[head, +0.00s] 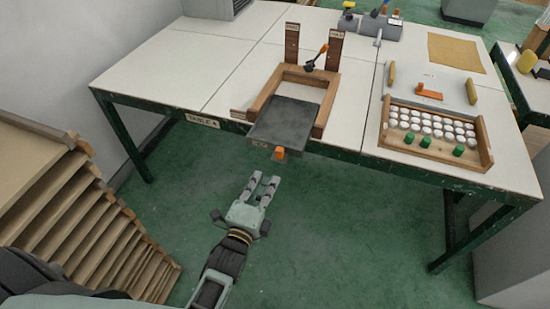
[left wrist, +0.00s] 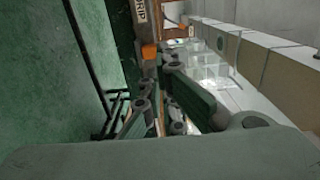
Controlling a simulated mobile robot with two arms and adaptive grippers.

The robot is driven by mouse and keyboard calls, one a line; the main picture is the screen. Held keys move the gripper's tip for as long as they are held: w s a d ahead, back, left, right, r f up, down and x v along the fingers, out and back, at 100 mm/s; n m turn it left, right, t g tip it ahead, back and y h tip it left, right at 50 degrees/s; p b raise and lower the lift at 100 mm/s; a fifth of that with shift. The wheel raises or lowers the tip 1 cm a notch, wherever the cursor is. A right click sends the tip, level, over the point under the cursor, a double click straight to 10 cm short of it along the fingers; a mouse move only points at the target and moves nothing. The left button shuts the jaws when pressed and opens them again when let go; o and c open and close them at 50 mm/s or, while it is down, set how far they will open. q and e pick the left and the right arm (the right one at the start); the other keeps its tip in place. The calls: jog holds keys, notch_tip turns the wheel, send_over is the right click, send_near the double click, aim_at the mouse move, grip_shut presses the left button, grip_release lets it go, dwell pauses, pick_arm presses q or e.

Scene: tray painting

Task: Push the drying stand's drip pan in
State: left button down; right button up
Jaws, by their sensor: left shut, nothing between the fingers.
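The drying stand (head: 328,112) is a wooden frame with two upright posts near the front edge of the table. Its drip pan (head: 285,122), a dark grey slab, sticks out of the frame's front and over the table edge. An orange tab (head: 280,153) is on the pan's front face. My left gripper (head: 266,177) is shut and empty, in front of the pan and apart from the tab in the head view. In the left wrist view the pan's front (left wrist: 145,18) shows lettering, with the orange tab (left wrist: 148,52) beside it. My right gripper is not in view.
A wooden tray (head: 437,152) with white pieces and several green ones sits on the table (head: 213,67) to the right. A grey holder with brushes (head: 368,24) stands at the back. Wooden shelving (head: 75,205) stands at the left. The green floor before the table is clear.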

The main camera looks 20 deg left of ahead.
aim_at(278, 153)
pick_arm(q)
jog(key=w, duration=0.8)
jog(key=shift+d+p, duration=0.15)
jog(key=shift+p, duration=0.15)
jog(key=shift+w+f, duration=0.1)
jog(key=shift+w, duration=0.35)
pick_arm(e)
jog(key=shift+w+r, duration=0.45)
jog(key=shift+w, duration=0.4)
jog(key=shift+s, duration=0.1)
